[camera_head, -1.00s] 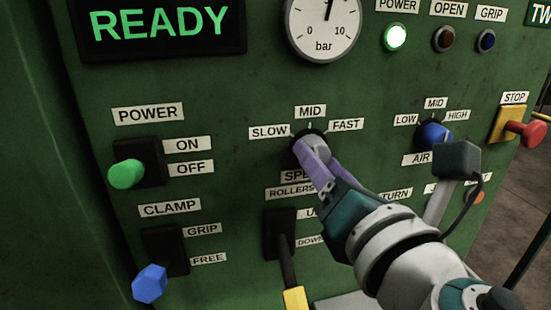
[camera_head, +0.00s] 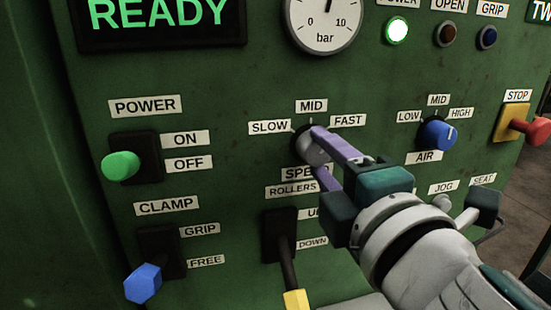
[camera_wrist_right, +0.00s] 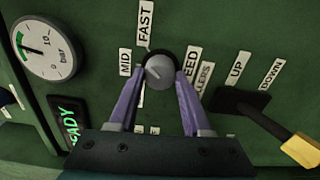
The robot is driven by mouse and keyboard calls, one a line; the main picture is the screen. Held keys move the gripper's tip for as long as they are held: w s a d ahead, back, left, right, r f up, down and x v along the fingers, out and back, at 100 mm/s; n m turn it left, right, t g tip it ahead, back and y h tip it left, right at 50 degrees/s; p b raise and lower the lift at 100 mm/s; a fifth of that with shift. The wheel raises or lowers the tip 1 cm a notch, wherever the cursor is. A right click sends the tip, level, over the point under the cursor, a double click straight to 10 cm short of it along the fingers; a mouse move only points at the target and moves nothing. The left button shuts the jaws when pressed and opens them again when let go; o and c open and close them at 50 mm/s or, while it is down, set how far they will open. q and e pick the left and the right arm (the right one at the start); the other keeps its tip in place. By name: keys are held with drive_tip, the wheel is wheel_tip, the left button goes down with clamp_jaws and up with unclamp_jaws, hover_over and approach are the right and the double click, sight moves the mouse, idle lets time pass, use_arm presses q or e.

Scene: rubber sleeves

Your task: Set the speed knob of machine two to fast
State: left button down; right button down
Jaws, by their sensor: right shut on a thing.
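The speed knob (camera_head: 311,147) is a round grey knob on the green machine panel, below the SLOW, MID and FAST labels. My right gripper (camera_head: 316,150) is shut on it, with one purple finger on either side. In the right wrist view the knob (camera_wrist_right: 158,71) shows between the two finger tips, with the FAST label (camera_wrist_right: 145,22) above it and the MID label (camera_wrist_right: 125,62) to its left. I cannot tell surely where its pointer stands. My left gripper is not in view.
A blue air knob (camera_head: 438,134) is to the right of my gripper. A rollers lever with a yellow end (camera_head: 297,299) hangs just below. A green power lever (camera_head: 122,165) and a blue clamp lever (camera_head: 143,283) stick out at left, a red stop button (camera_head: 531,129) at right.

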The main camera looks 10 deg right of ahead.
drive_tip(key=shift+m, duration=1.3)
drive_tip(key=shift+c, duration=1.7)
unclamp_jaws()
drive_tip(key=shift+s, duration=0.1)
